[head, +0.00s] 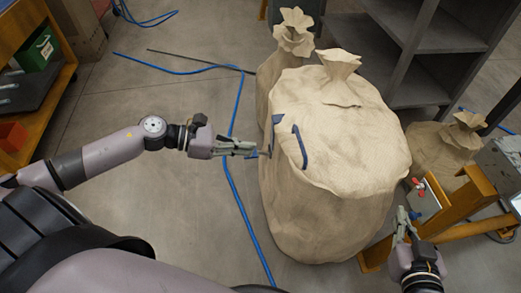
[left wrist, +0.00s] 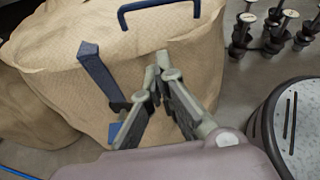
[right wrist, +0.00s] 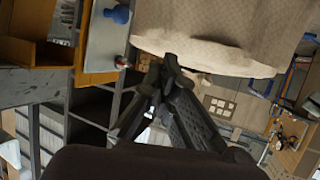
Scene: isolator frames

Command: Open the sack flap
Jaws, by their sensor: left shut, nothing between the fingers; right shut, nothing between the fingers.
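A large beige sack (head: 325,205) stands upright in the middle of the head view. A dark blue handle (head: 300,147) is on its top, near the left edge, and a dark blue strap (head: 278,118) is beside it. The handle (left wrist: 158,7) and strap (left wrist: 98,72) also show in the left wrist view. The top appears closed. My left gripper (head: 256,150) is shut and empty at the sack's left side, close to the strap; contact is unclear. My right gripper (head: 403,218) is shut and empty, low at the sack's right side, apart from the handle.
More tied sacks stand behind (head: 293,35) and at the right (head: 450,145). A grey shelf (head: 410,90) is at the back right. An orange frame (head: 465,200) is near my right gripper. A blue hose (head: 240,200) lies on the floor. The floor at left is mostly clear.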

